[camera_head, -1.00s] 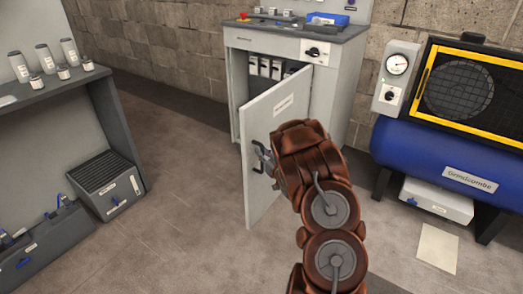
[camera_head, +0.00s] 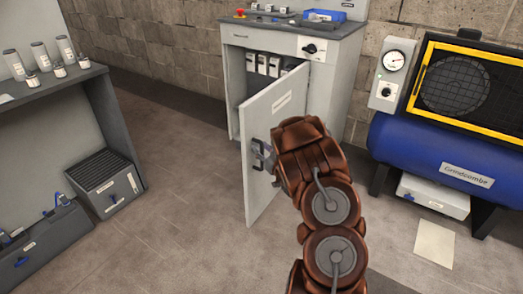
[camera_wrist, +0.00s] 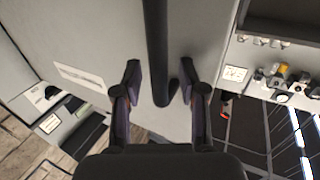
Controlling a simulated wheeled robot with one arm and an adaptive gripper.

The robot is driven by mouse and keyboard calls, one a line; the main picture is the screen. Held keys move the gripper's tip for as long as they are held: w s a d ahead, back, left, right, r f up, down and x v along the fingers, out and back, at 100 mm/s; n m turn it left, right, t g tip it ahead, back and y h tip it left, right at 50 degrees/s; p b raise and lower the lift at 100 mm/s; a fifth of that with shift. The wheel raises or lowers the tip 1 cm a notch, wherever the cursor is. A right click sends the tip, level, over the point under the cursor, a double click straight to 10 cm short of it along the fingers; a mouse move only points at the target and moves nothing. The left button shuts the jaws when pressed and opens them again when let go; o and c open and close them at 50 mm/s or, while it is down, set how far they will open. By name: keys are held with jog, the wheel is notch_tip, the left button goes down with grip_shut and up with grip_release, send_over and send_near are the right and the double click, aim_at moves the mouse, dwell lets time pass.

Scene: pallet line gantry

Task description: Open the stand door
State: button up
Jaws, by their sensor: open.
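The stand door (camera_head: 283,130) is a light grey panel with a white label, swung well out from the grey stand (camera_head: 318,75), so the inside shows. Its dark upright bar handle (camera_head: 258,153) is near the door's free edge. My gripper (camera_head: 268,158) is at the handle, just right of it in the head view. In the wrist view the handle bar (camera_wrist: 157,50) runs between the two spread fingers of my gripper (camera_wrist: 160,80), with a gap on each side. The gripper is open; my wrist hides part of the door.
White boxes (camera_head: 263,64) stand inside the stand. A blue compressor tank (camera_head: 440,150) is at right, with a paper sheet (camera_head: 434,245) on the floor. A shelf bench (camera_head: 60,85) and a grey ribbed box (camera_head: 107,185) are at left. The floor between is clear.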

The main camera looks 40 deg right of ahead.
jog(key=shift+s, duration=0.1)
jog(key=s+a, duration=0.1)
jog(key=s, duration=1)
jog(key=shift+s+a, duration=0.3)
jog(key=shift+s, duration=0.1)
jog(key=s+a+r+m+g+h+p, duration=0.1)
jog(key=a+r+g+h+p, duration=0.15)
jog(key=r+g+p, duration=0.55)
jog(key=s+a+r+g+h+p, duration=0.1)
jog(key=a+r+g+p, duration=0.15)
jog(key=r+p, duration=0.7)
jog(key=s+a+r+g+y+p, duration=0.2)
jog(key=s+a+r+g, duration=0.1)
jog(key=s+a+r, duration=0.4)
jog(key=s+a+r+n+g+y+p, duration=0.1)
jog(key=s+a+r+g+y+p, duration=0.1)
jog(key=s+a+r, duration=0.5)
jog(key=s+a+r+n+g+y+p, duration=0.1)
jog(key=s+a+r+g+p, duration=0.3)
jog(key=s+a, duration=1.1)
notch_tip(320, 180, up, 3)
jog(key=shift+s+a+y, duration=0.15)
jog(key=shift+a+y, duration=0.05)
jog(key=shift+y, duration=0.35)
